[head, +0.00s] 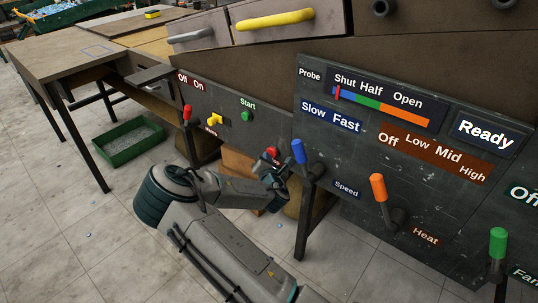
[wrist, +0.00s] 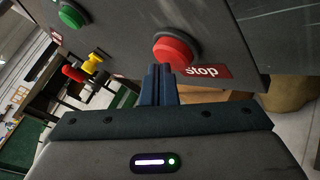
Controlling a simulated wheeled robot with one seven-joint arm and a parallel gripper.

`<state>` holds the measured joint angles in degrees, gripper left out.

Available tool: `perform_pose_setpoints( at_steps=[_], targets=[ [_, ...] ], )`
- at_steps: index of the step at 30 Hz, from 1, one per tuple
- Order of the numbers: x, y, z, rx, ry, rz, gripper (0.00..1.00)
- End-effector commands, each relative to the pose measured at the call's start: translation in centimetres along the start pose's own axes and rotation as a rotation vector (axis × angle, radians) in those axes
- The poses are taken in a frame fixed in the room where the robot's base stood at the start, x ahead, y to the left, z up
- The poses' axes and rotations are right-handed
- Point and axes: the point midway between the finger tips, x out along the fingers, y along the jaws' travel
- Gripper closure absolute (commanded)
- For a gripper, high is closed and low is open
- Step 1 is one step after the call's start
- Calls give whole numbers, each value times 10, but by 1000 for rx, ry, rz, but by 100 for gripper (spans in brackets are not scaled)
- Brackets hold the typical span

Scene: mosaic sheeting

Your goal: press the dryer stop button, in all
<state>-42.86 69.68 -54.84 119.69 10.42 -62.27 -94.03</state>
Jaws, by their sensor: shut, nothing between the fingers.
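The red stop button (wrist: 176,52) is a round knob in a dark collar on the grey panel, with a red "stop" label (wrist: 203,71) beside it in the wrist view. In the head view the red button (head: 272,152) shows just above my gripper (head: 279,177), which partly covers the label area. In the wrist view my gripper (wrist: 158,70) is shut and empty. Its fingertips are just below the button's lower left edge in the picture; I cannot tell whether they touch it.
A green start button (head: 246,116), a yellow knob (head: 215,117) and a red lever (head: 187,114) are on the same panel. A blue speed lever (head: 298,152) stands close right of my gripper. An orange heat lever (head: 378,188) and a green lever (head: 498,243) are farther right.

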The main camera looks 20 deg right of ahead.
Motion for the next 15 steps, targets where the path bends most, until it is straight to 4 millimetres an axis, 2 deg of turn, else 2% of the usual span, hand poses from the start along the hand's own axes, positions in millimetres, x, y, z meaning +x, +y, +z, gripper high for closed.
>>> perform_pose_setpoints(
  at_steps=[15],
  targets=[
    [5,-7,12,2,-13,-7,100]
  ],
)
